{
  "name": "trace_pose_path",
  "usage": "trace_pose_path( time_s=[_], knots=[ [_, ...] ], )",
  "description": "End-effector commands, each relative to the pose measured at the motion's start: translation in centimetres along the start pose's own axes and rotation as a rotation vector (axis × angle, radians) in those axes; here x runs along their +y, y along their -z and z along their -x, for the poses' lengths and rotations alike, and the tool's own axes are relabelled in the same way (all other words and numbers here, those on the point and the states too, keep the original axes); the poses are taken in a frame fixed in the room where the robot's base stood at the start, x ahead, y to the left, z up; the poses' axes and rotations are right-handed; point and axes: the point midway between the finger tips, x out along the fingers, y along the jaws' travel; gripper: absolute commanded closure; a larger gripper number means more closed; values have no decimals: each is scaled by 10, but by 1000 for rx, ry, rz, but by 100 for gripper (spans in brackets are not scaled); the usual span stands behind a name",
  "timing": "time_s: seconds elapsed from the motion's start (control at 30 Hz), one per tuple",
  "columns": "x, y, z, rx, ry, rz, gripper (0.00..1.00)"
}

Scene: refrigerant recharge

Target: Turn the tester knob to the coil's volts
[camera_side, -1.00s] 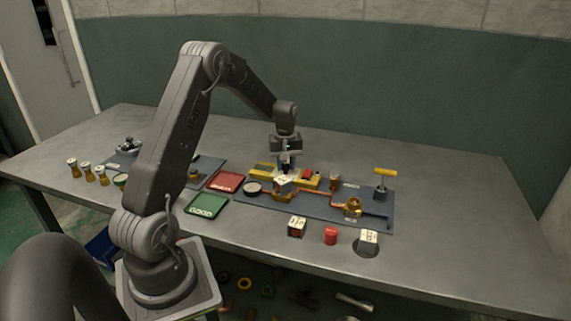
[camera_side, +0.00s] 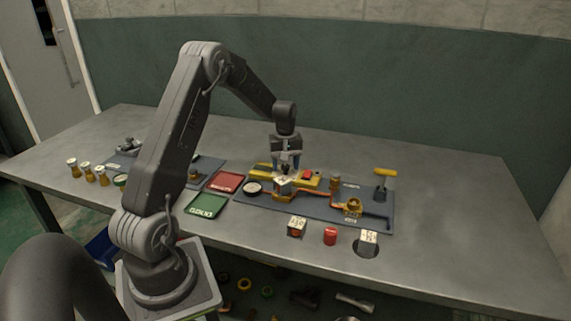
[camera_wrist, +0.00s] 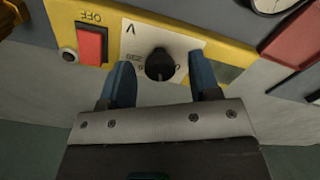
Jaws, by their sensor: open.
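The tester (camera_side: 266,170) is a yellow box on the dark mat, partly hidden behind my gripper in the side view. In the wrist view the tester panel (camera_wrist: 194,47) is a pale plate marked "V" on the yellow body. Its black round knob (camera_wrist: 160,64) has small printed marks around it; the numbers are too small to read surely. My gripper (camera_wrist: 163,85) is open, with one blue finger on each side of the knob and a visible gap to it. It also shows over the tester in the side view (camera_side: 286,171). The coil cannot be made out surely.
A red switch marked "OFF" (camera_wrist: 91,43) sits beside the knob panel. A round gauge (camera_side: 253,188), copper pipework (camera_side: 328,192) and a yellow-handled valve (camera_side: 385,173) are near. Red (camera_side: 226,181) and green (camera_side: 207,206) trays lie left. Small cubes stand in front.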

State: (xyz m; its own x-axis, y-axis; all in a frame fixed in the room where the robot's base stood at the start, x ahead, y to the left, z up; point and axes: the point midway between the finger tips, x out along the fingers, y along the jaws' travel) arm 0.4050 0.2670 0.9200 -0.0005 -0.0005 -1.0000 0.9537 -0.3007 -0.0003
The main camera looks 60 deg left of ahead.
Motion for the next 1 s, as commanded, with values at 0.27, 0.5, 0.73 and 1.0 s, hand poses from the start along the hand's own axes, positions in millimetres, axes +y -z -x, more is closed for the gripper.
trace_pose_path(
  time_s=[0.27, 0.5, 0.73, 1.0],
  knots=[
    [1, 1, 39, 5, -4, 0, 43],
    [0, 1, 94, 6, -4, 0, 43],
    [0, 0, 128, 3, -2, 0, 43],
    [0, 0, 138, 1, -1, 0, 43]
  ],
)
